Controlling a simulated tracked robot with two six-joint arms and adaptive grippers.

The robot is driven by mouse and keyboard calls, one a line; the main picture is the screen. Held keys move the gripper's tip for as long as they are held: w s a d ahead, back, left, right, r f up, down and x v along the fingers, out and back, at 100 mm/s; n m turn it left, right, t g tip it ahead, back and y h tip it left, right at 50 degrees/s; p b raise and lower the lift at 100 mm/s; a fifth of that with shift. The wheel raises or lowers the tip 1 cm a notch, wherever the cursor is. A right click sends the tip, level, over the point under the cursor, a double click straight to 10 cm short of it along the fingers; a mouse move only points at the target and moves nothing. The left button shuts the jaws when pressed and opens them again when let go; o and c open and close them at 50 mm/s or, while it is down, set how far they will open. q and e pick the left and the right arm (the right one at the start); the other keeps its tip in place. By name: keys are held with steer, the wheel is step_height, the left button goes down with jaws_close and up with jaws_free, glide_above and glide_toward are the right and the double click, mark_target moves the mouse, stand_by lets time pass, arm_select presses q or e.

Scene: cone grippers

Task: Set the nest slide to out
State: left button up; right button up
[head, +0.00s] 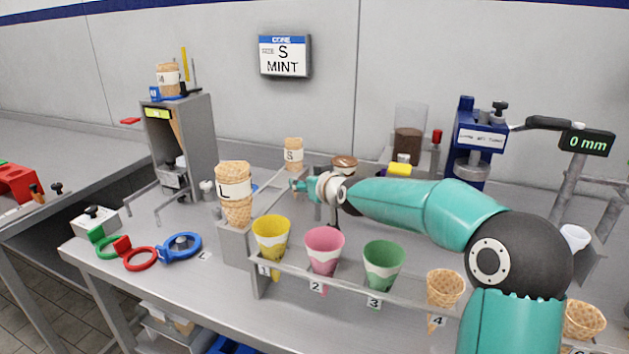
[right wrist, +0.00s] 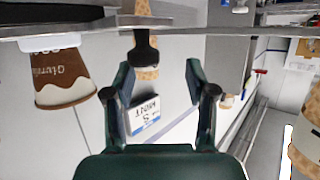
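My right gripper (head: 298,187) is at the end of the teal arm, behind the cone rack and right of the waffle cone marked L (head: 235,185). In the right wrist view its two dark green fingers (right wrist: 158,78) stand apart with nothing held. A black knob (right wrist: 145,52) hangs from a grey bar there, just beyond and between the fingertips; no contact is visible. Whether this knob belongs to the nest slide I cannot tell, and no slide position can be read. My left gripper is not in view.
A rack (head: 340,283) in front holds yellow, pink and green cones and waffle cones. A grey press (head: 180,140) stands at the left. A brown and white cup (right wrist: 62,78) is beside the fingers. A wall sign (head: 284,56) reads S MINT; a display (head: 586,142) reads 0 mm.

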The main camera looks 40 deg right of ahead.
steer(key=shift+a+f, duration=0.1)
steer(key=shift+f, duration=0.15)
steer(key=v, duration=1.2)
steer(key=shift+r, duration=0.2)
steer(key=shift+w+r, duration=0.1)
